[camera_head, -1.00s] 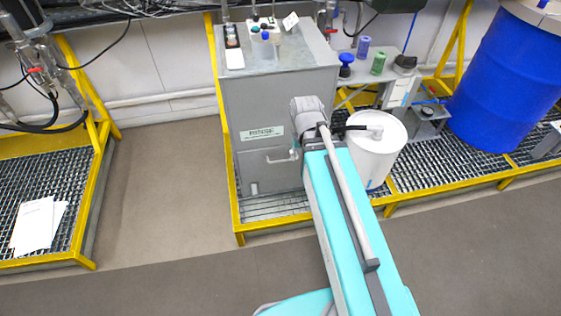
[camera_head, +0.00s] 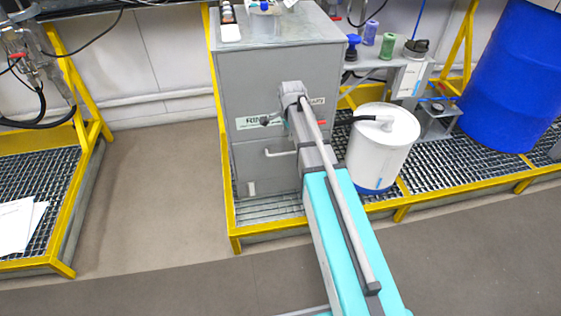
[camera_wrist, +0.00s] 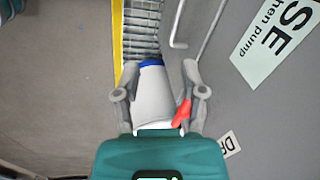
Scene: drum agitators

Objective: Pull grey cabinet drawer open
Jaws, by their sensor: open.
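The grey cabinet (camera_head: 270,80) stands behind my arm in the head view, with its front towards me. Its drawer front (camera_head: 255,175) is flush and looks shut. The light handle (camera_head: 281,152) on it is a bent bar; it also shows near the top of the wrist view (camera_wrist: 178,28). My gripper (camera_wrist: 158,68) is open in the wrist view, its two fingers spread, with nothing held. The handle lies beyond the right fingertip and apart from it. In the head view my gripper (camera_head: 266,121) is small and dark, in front of the cabinet's label, above the handle.
A white drum (camera_head: 383,150) stands right of the cabinet, close to my arm; it shows between the fingers in the wrist view (camera_wrist: 154,95). A yellow-edged grating (camera_head: 235,225) lies under both. A blue barrel (camera_head: 510,75) is farther right. The floor to the left is clear.

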